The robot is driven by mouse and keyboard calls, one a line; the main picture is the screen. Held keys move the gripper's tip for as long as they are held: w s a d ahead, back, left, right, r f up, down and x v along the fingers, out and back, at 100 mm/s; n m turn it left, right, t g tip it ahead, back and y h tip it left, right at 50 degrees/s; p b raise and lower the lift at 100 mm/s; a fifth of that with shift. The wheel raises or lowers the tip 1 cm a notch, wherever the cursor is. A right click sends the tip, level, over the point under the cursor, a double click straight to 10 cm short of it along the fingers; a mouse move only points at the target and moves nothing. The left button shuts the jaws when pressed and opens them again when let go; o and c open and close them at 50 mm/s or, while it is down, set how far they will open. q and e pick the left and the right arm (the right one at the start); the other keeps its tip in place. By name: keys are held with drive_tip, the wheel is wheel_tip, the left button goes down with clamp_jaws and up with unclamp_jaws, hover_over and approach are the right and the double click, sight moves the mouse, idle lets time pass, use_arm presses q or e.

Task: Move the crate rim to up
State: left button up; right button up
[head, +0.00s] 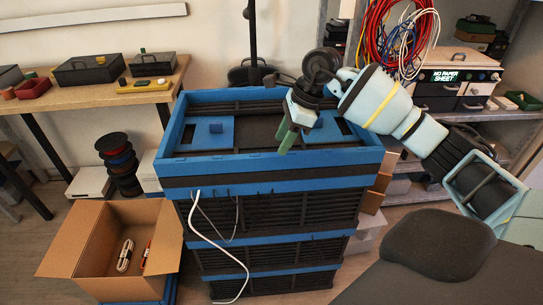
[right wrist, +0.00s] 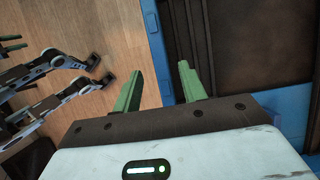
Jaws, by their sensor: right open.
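The crate is a blue and black stack of slatted bins; its blue upper rim (head: 270,162) shows in the head view at the centre. A recessed top with two blue plates lies inside the rim. My right gripper (head: 284,137) is over the front right part of the top, its green fingers pointing down. It is open. In the right wrist view, a blue rim strip (right wrist: 153,40) runs between the open fingers (right wrist: 160,68), with dark crate interior to the right and wooden floor to the left. I cannot tell whether the fingers touch the rim. My left gripper is not seen.
A white cable (head: 205,238) hangs down the crate's front. An open cardboard box (head: 85,245) with coiled cables stands at left. A wooden bench (head: 90,98) and a shelf unit (head: 470,120) flank the crate. A dark chair seat (head: 425,265) fills the lower right.

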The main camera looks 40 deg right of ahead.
sight(275, 154)
drive_tip(key=x, duration=0.7)
clamp_jaws()
